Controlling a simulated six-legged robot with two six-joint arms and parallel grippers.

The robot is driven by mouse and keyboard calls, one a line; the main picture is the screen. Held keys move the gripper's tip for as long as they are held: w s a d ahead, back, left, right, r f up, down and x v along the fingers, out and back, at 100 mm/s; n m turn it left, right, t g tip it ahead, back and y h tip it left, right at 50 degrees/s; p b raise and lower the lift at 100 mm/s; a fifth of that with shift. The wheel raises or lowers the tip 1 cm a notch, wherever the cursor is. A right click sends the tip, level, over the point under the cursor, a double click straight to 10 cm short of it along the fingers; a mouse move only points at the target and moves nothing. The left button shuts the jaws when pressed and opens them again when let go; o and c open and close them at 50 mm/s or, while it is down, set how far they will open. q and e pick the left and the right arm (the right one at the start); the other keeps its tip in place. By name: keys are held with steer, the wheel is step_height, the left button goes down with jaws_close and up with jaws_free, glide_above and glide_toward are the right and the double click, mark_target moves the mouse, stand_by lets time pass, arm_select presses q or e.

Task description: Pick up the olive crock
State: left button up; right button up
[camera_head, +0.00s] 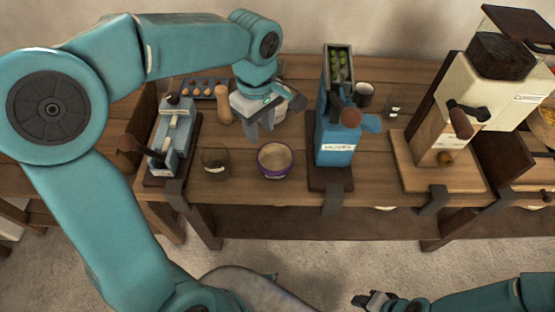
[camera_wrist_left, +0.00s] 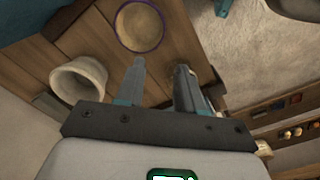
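No vessel in view is plainly olive-coloured or labelled as the olive crock, so I cannot tell which it is. My right gripper (camera_head: 372,300) is low at the front, away from the table.
A blue machine labelled OLIVES (camera_head: 338,142) stands right of the purple-rimmed crock, with green olives (camera_head: 339,66) in its top. A dark glass jar (camera_head: 215,161) and a grey press (camera_head: 171,138) stand left. A cream machine (camera_head: 470,100) stands far right. A dark cup (camera_head: 364,94) stands behind.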

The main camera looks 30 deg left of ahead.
arm_select(q)
glide_above(262, 169)
step_height(262, 169, down, 9)
steer(key=shift+f, duration=0.65)
step_height(262, 169, down, 4)
steer(key=shift+r, duration=0.1)
steer(key=shift+w+f, duration=0.15)
steer(key=shift+f, duration=0.35)
steer(key=shift+r, duration=0.1)
jaws_close()
